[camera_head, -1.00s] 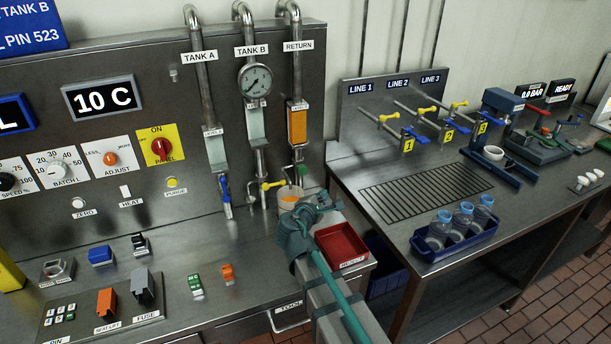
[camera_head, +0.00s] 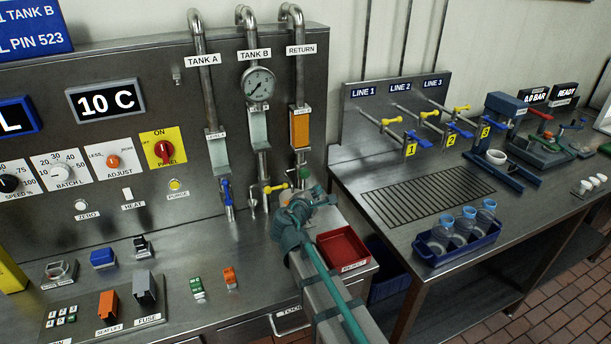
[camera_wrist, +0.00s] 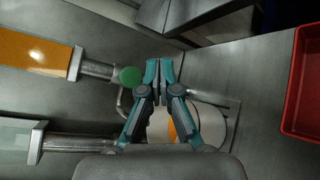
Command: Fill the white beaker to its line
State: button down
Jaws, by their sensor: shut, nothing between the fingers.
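The white beaker (camera_wrist: 214,122) is below my gripper in the wrist view, with orange showing inside it. My gripper and its line are between me and much of it, and its fill line cannot be seen. In the head view my gripper hides nearly all of it. My gripper (camera_wrist: 160,72) is shut and empty, with its fingertips over the beaker's far side, near the green knob (camera_wrist: 130,76) on the return pipe. The green knob also shows in the head view (camera_head: 304,173). The orange return sight glass (camera_head: 300,128) is above it.
The yellow valve handle (camera_head: 276,188) of tank B and the blue handle (camera_head: 226,191) of tank A are left of my gripper. A red reject tray (camera_head: 342,248) is close on the right. A rack of capped bottles (camera_head: 456,244) stands on the right bench.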

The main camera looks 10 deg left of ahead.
aim_at(309, 175)
jog(key=shift+w+a, duration=0.45)
jog(key=shift+w, duration=0.4)
jog(key=shift+w+a, duration=0.45)
jog(key=shift+w, duration=0.45)
jog(key=shift+w+a, duration=0.45)
jog(key=shift+w, duration=0.4)
jog(key=shift+w+a, duration=0.1)
jog(key=shift+w, duration=0.05)
jog(key=shift+w+a, duration=0.1)
jog(key=shift+w, duration=0.15)
jog(key=shift+w+a, duration=0.35)
jog(key=shift+w, duration=0.2)
dwell(1.9)
jog(key=shift+s+b, duration=0.1)
jog(key=shift+b, duration=0.2)
jog(key=shift+s+d, duration=0.55)
jog(key=shift+s, duration=0.3)
jog(key=shift+s, duration=0.1)
jog(key=shift+s+d+b, duration=0.1)
jog(key=shift+s+d, duration=0.3)
jog(key=shift+s, duration=0.3)
jog(key=shift+s+d+b, duration=0.15)
jog(key=shift+s+d, duration=0.2)
jog(key=shift+s, duration=0.4)
jog(key=shift+s+d+b, duration=0.1)
jog(key=shift+s+d, duration=0.3)
jog(key=shift+s, duration=0.3)
